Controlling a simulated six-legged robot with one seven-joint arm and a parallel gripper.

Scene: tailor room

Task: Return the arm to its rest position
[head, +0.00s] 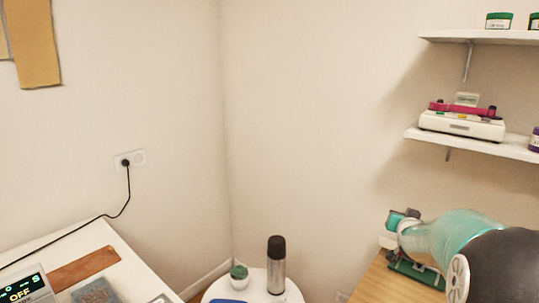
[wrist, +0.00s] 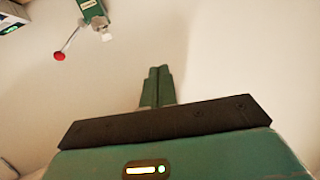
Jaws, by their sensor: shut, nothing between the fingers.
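My gripper (wrist: 160,72) shows in the wrist view with its two green fingers together, shut and empty. It points at a plain pale surface and touches nothing that I can see. In the head view, a teal and dark rounded form that looks like my arm (head: 455,235) fills the lower right. It is over or in front of a wooden table (head: 378,287). My fingertips cannot be made out there.
A white table (head: 125,262) with a device with a lit display (head: 25,290) stands at left. A round white table (head: 290,290) holds a steel flask (head: 276,268) and a small potted plant (head: 239,275). Shelves (head: 470,143) hang at right. A red-tipped rod (wrist: 60,56) shows upper left.

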